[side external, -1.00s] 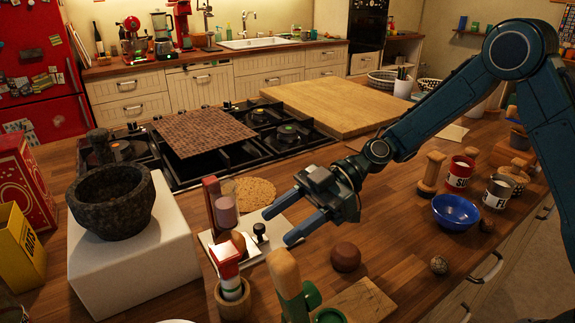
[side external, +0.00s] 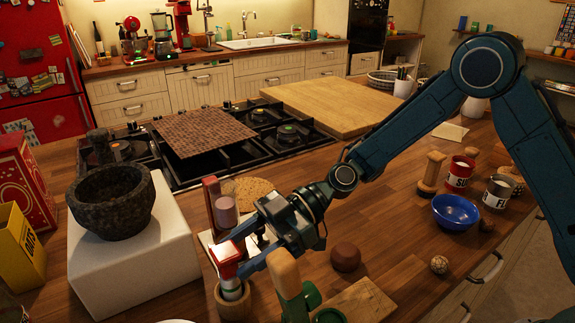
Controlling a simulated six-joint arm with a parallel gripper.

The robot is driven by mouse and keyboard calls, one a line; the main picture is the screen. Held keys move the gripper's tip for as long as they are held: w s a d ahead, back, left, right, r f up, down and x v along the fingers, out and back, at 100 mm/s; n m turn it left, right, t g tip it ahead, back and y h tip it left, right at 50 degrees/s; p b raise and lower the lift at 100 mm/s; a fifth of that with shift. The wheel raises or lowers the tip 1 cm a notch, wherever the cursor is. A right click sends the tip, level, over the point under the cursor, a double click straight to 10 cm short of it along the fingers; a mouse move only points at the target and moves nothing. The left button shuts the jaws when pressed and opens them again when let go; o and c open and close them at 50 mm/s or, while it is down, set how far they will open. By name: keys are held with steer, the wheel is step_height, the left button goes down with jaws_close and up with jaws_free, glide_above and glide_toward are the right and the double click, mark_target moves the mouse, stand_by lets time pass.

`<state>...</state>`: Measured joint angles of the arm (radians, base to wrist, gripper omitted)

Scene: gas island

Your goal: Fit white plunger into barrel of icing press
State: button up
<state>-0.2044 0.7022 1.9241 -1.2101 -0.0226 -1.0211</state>
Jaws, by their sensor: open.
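A red-and-white piece (side external: 226,269), probably the plunger, stands upright in a small round wooden cup (side external: 234,304) at the lower left. My gripper (side external: 232,258) is low over the cup, its blue fingers open and reaching to either side of the piece. I cannot tell whether they touch it. Just behind stands a pinkish see-through cylinder (side external: 226,212) beside a reddish-brown upright (side external: 211,192), probably the press barrel on its stand. My gripper hides much of the pale plate below it.
A stone mortar (side external: 112,200) stands on a white block (side external: 150,255) at left. A wooden-handled green tool (side external: 286,275) rises close in front of my gripper. A brown ball (side external: 346,257) and blue bowl (side external: 455,212) lie to the right. The hob (side external: 270,140) is behind.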

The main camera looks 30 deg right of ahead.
mark_target(219, 272)
steer(key=shift+s+x, duration=0.2)
steer(key=shift+x, duration=2.4)
jaws_close()
steer(key=shift+r, duration=0.1)
step_height(219, 272, up, 20)
